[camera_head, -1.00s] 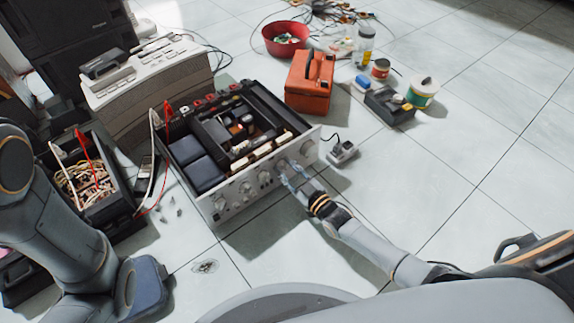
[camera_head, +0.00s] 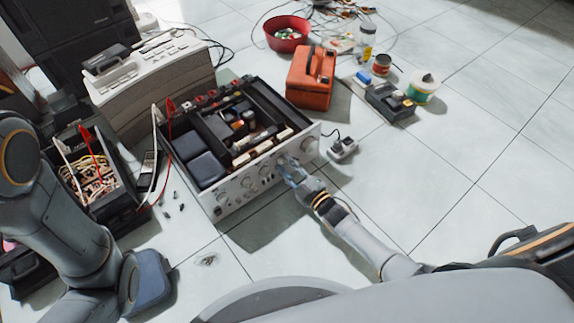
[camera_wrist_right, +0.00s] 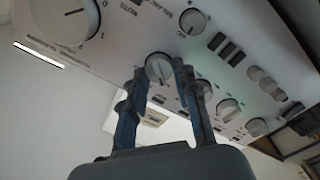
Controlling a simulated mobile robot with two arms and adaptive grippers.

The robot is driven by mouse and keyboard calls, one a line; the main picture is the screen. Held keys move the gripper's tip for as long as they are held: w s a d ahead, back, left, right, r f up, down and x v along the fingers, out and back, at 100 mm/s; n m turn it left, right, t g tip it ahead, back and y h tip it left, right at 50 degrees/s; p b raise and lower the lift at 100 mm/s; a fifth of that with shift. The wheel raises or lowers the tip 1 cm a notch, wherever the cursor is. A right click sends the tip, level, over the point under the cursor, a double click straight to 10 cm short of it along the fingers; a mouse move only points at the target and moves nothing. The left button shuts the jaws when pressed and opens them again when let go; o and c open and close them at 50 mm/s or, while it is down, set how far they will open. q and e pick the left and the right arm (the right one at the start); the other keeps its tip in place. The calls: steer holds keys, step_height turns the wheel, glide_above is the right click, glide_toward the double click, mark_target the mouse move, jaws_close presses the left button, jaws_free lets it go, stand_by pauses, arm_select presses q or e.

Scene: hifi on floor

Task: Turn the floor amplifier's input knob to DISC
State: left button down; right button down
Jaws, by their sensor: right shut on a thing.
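The amplifier (camera_head: 243,187) sits on the floor with its top off and its silver front panel toward me. Its panel, seen close in the right wrist view (camera_wrist_right: 110,45), carries a large knob (camera_wrist_right: 68,18), several smaller knobs and buttons. My right gripper (camera_head: 287,168) is at the right part of the panel. In the right wrist view its two blue-padded fingers (camera_wrist_right: 161,72) are shut on a small round silver knob (camera_wrist_right: 158,66), one finger on each side. The knob's printed labels are too small to read.
An orange toolbox (camera_head: 311,78) stands behind the amplifier, with a red bowl (camera_head: 286,33) farther back. A small grey plug box (camera_head: 343,148) lies right of the amplifier. A box of wires (camera_head: 92,178) stands at left.

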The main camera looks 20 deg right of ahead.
stand_by(0.3)
steer(key=c, duration=1)
jaws_free()
steer(key=shift+c, duration=0.2)
steer(key=shift+s, duration=0.1)
steer(key=v, duration=1.2)
